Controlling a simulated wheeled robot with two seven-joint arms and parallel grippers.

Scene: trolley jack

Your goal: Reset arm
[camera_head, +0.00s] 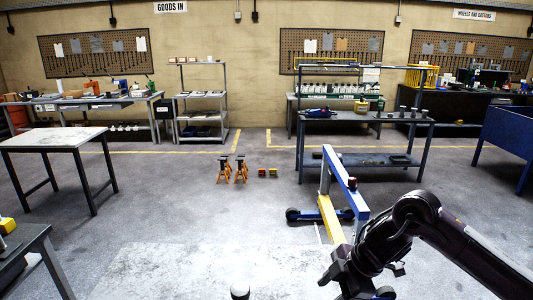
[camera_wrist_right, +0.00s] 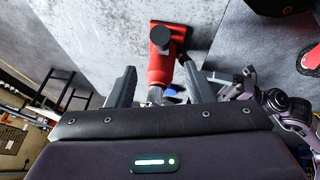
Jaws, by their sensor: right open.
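My right gripper (camera_head: 345,283) comes in from the right in the head view, above the near pale tabletop. In the right wrist view its two dark fingers (camera_wrist_right: 160,90) stand apart. A red thing (camera_wrist_right: 160,70) with a round black cap shows beyond and between the fingers; I cannot tell whether it is the trolley jack's body or its arm. No grip on it shows. A small dark rounded top (camera_head: 239,291) is cut off at the head view's lower edge. Dark jointed parts (camera_wrist_right: 240,88), perhaps my left gripper, show at the right in the wrist view, partly hidden.
The pale near tabletop (camera_head: 180,275) is largely bare. A blue and yellow hoist (camera_head: 331,215) stands on the floor behind it. Orange stands (camera_head: 240,170) are farther back. A table (camera_head: 55,138) is at the left, a dark workbench (camera_head: 370,120) behind, a blue bin (camera_head: 510,130) at the right.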

